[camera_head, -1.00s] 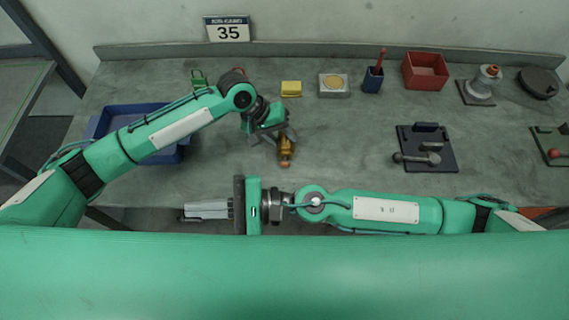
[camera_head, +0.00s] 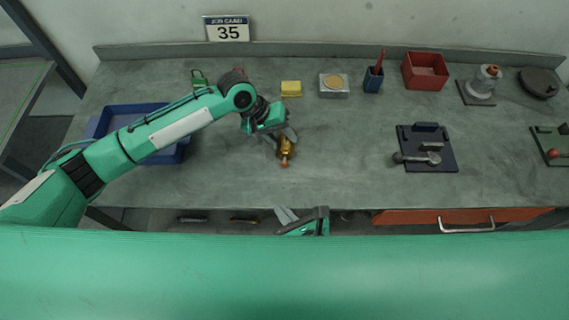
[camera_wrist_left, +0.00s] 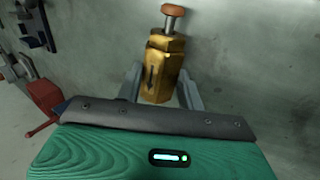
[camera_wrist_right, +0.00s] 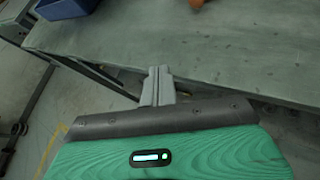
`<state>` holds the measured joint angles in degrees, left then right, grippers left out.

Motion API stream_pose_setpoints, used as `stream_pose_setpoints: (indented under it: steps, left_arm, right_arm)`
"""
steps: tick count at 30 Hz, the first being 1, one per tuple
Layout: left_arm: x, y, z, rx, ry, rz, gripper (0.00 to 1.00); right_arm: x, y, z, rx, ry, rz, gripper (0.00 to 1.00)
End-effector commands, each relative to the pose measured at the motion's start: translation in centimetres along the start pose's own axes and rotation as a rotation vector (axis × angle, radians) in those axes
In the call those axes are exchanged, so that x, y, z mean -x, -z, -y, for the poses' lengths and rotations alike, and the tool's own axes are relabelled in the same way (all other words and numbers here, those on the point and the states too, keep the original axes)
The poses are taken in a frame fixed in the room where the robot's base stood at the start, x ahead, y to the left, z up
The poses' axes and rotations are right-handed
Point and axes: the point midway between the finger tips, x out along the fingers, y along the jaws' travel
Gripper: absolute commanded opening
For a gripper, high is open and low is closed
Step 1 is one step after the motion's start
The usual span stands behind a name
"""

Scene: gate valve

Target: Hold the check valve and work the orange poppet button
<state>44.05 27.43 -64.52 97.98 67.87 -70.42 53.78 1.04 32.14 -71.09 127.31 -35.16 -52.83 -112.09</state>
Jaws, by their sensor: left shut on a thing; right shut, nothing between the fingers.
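The check valve (camera_head: 286,147) is a brass hexagonal body held above the bench. Its orange poppet button (camera_head: 284,163) points toward the bench's front edge. In the left wrist view the brass body (camera_wrist_left: 163,67) stands between the fingers and the orange button (camera_wrist_left: 173,10) sits on a thin stem at its far end. My left gripper (camera_head: 277,139) is shut on the valve body. My right gripper (camera_head: 284,214) is low, just in front of the bench's front edge, apart from the valve. In the right wrist view its fingers (camera_wrist_right: 158,84) are together and empty.
A blue tray (camera_head: 97,125) lies on the bench at left. A dark fixture plate with a lever (camera_head: 428,160) is at right. A yellow block (camera_head: 291,88), blue cup (camera_head: 373,80) and red bin (camera_head: 425,71) stand at the back.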

Motion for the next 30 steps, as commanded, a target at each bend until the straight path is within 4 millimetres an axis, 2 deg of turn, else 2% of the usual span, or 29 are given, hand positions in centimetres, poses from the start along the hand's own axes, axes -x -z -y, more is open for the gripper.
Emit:
stream_pose_setpoints:
  steps: [14, 30]
  left_arm:
    - [0.1, 0.0, -0.1, -0.001, -0.002, -0.001, 0.11]
    - [0.1, 0.0, -0.1, -0.001, -0.001, -0.001, 0.11]
  right_arm:
    - [-0.5, -0.5, 0.4, 0.002, 0.002, 0.002, 0.00]
    - [-5.3, -3.9, 3.9, 0.002, 0.001, 0.002, 0.00]
